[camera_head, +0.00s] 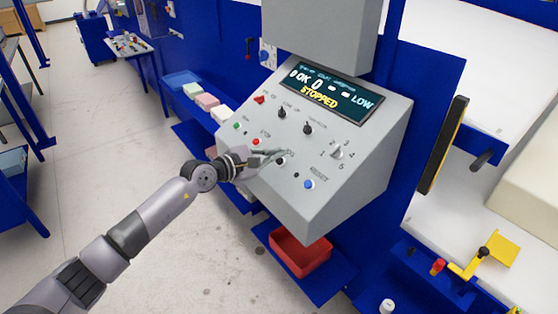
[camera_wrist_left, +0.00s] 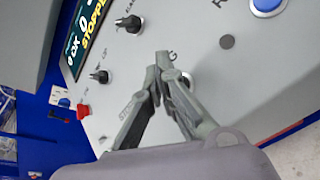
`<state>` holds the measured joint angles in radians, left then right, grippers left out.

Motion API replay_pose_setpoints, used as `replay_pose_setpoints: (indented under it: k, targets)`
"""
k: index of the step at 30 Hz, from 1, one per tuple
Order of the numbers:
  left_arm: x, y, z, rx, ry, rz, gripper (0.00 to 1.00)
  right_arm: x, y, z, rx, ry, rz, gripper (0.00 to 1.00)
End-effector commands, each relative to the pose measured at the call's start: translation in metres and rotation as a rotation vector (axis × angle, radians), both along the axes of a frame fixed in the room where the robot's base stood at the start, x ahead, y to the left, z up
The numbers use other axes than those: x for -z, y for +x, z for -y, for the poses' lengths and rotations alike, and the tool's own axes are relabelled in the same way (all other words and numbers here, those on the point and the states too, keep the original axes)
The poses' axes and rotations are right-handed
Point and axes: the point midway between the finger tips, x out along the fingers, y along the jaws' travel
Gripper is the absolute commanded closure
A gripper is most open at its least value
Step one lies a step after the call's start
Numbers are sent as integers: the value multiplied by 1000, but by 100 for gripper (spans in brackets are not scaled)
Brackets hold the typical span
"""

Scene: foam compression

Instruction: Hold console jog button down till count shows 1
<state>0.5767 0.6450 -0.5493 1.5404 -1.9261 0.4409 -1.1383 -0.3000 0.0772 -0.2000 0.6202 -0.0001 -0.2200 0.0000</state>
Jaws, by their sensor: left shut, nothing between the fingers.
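The grey console (camera_head: 350,205) has a sloped panel. Its screen (camera_head: 332,90) reads "OK", "0", "LOW" and a yellow "STOPPED"; part of the screen (camera_wrist_left: 88,35) shows in the left wrist view. My left gripper (camera_head: 280,154) is shut and empty, its fingertips at the panel by the jog button (camera_head: 282,161). In the left wrist view the fingertips (camera_wrist_left: 164,62) meet beside the dark jog button (camera_wrist_left: 187,78), partly behind a finger, with a "G" of its label showing. I cannot tell whether the tips touch or press it. My right gripper is not in view.
A blue button (camera_head: 308,184), a red stop button (camera_head: 256,142), a green button (camera_head: 236,126) and black knobs (camera_head: 308,129) share the panel. A red bin (camera_head: 300,252) stands below. Foam blocks (camera_head: 207,101) lie left of the console.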

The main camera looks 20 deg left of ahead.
Motion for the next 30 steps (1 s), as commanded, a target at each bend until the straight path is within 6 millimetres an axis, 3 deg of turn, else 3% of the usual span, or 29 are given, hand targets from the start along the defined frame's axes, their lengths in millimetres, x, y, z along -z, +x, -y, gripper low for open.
replay_pose_setpoints:
  k: [30]
  targets:
    - [7, 3, 3, 0, 0, 0, 100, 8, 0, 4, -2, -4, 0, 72]
